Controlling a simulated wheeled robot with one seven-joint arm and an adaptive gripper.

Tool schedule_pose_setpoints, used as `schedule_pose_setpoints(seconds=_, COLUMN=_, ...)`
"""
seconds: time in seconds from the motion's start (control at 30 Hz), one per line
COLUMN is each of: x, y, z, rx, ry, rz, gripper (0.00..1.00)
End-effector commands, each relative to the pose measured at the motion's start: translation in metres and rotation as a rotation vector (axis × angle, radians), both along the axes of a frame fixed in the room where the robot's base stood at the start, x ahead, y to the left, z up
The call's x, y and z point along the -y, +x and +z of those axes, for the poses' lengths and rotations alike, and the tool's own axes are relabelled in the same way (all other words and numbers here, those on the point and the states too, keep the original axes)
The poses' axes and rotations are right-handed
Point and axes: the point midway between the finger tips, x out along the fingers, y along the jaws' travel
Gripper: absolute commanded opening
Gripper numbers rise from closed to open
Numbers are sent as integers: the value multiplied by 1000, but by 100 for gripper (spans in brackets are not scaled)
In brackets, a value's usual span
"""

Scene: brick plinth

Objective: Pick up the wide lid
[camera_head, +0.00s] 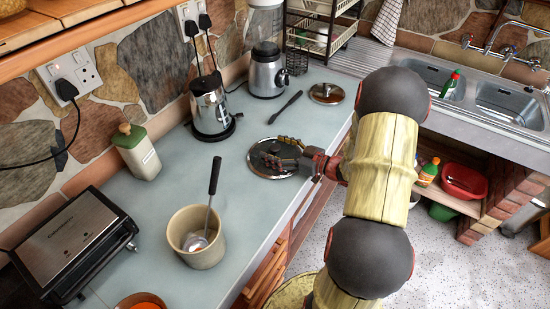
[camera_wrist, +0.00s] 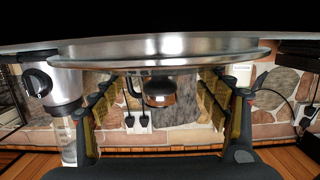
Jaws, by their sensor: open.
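The wide lid (camera_head: 262,172) is a round metal lid lying on the counter in the head view. My gripper (camera_head: 290,153) is low over it, hiding part of its top. In the wrist view, which appears upside down, the lid's rim (camera_wrist: 160,46) spans the upper part of the picture. Its dark knob (camera_wrist: 160,92) shows between the two fingers of my open gripper (camera_wrist: 158,108). The fingers stand apart on both sides of the knob, with gaps; I cannot tell whether either touches the lid.
A smaller lid (camera_head: 326,93) and a dark utensil (camera_head: 285,107) lie farther back. A kettle (camera_head: 211,108), blender (camera_head: 267,70) and canister (camera_head: 138,152) stand near the wall. A beige pot (camera_head: 196,238) with a ladle stands nearer.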

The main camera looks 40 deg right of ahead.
Motion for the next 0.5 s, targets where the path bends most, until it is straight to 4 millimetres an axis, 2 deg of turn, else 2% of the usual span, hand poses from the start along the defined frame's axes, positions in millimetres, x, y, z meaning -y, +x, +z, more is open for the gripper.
schedule_pose_setpoints(seconds=0.2, x=0, y=1, z=1, rx=0, ry=0, rz=-1, gripper=75)
schedule_pose_setpoints(seconds=0.5, x=0, y=1, z=1, rx=0, ry=0, rz=-1, gripper=58)
